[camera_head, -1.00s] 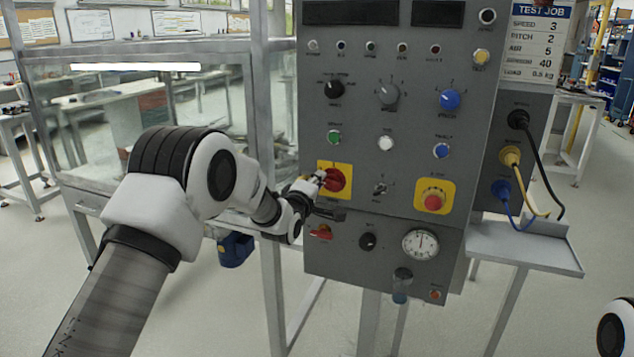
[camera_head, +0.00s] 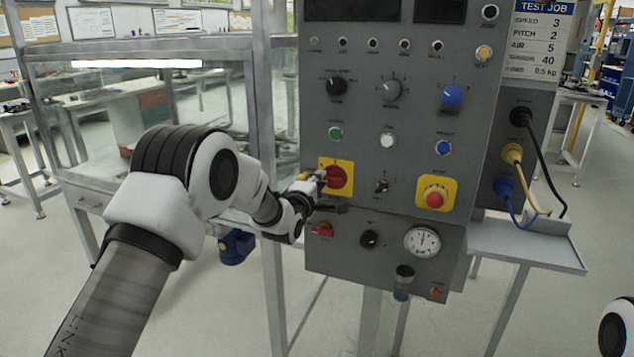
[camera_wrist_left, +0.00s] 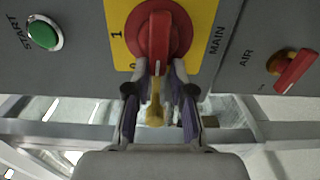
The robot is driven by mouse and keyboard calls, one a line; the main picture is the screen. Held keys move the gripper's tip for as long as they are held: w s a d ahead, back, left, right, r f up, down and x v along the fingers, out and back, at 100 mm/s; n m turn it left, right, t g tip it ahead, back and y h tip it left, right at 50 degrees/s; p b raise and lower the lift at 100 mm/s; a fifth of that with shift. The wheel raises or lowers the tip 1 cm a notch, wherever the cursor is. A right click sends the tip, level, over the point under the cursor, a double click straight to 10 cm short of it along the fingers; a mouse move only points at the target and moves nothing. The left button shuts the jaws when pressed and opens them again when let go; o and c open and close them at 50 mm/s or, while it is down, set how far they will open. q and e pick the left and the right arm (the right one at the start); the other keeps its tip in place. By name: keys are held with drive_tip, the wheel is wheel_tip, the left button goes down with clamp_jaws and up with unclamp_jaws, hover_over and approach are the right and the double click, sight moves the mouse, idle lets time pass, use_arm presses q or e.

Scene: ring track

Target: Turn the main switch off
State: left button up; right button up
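The main switch (camera_head: 337,177) is a red rotary knob on a yellow plate, on the grey panel's left side. In the left wrist view the main switch (camera_wrist_left: 160,32) has its bar running up and down the picture, with the lower end near the 0 mark. The 1 mark is further left on the plate. My left gripper (camera_head: 316,188) is just left of the knob. In the left wrist view my left gripper (camera_wrist_left: 159,72) has a finger on each side of the bar's lower end, apart from each other. Firm contact cannot be seen. My right gripper is not in view.
A green start button (camera_head: 336,133) is above the switch and a red air valve (camera_head: 322,230) below it. A red emergency button (camera_head: 434,198) on yellow is to the right. A glass-walled cabinet (camera_head: 150,110) stands left, and a small shelf (camera_head: 520,243) right.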

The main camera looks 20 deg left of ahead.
use_arm(q)
drive_tip(key=shift+o, duration=0.7)
drive_tip(key=shift+d+f, duration=0.35)
drive_tip(key=shift+d+r, duration=0.25)
drive_tip(key=shift+r, duration=0.05)
drive_tip(key=shift+a, duration=0.1)
drive_tip(key=shift+a+r, duration=0.1)
drive_tip(key=shift+a, duration=0.05)
drive_tip(key=shift+s, duration=0.4)
drive_tip(key=s, duration=1.1)
drive_tip(key=shift+a, duration=0.2)
